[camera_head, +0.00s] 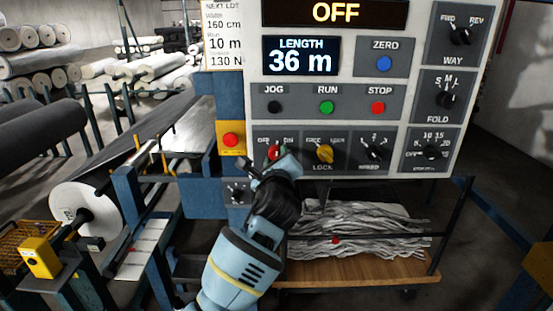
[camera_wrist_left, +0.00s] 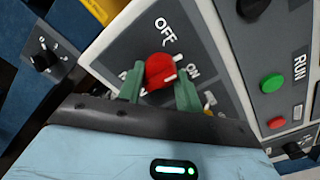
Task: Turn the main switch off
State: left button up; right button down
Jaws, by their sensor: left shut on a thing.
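The main switch is a red knob (camera_head: 275,152) on the lower left of the white control panel, with OFF and ON lettered above it. The left wrist view shows the red knob (camera_wrist_left: 160,70) up close; its pale mark seems to point towards the ON lettering, away from OFF. My left gripper (camera_head: 270,163) reaches up to the knob from below and partly covers it. In the left wrist view its green fingertips (camera_wrist_left: 159,88) are on either side of the knob, shut on it. The panel's top display (camera_head: 336,12) reads OFF. My right gripper is not in view.
A yellow LOCK knob (camera_head: 325,153) and a black speed knob (camera_head: 375,152) sit to the right in the same row. A red button on a yellow plate (camera_head: 231,139) is close on the left. JOG, RUN and STOP buttons (camera_head: 326,107) are above. Scrap strips (camera_head: 360,232) lie below.

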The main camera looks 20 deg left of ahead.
pick_arm(q)
jog(key=n, duration=0.5)
jog(key=shift+n, duration=2.5)
jog(key=o, duration=1)
jog(key=shift+r, duration=0.1)
jog(key=v, duration=0.8)
